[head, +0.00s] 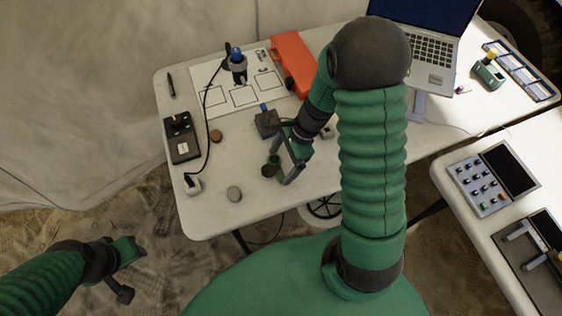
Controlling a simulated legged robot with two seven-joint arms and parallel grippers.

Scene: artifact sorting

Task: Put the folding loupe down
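My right gripper (283,170) reaches down over the near part of the white table, its fingers pointing toward the table's front edge. A small dark, round piece with green beside it (268,171) is at the fingertips. It may be the folding loupe, but it is too small to tell for sure. I cannot tell whether the fingers grip it or whether it touches the table. My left gripper (128,250) hangs over the sandy floor at lower left, away from the table, with nothing visible in it.
A grey stone (234,193) and a brown disc (216,136) lie left of the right gripper. A black device (182,138), a cabled white block (193,184), a marked sheet (240,92), an orange case (293,64) and a laptop (433,50) occupy the table. Bare tabletop surrounds the stone.

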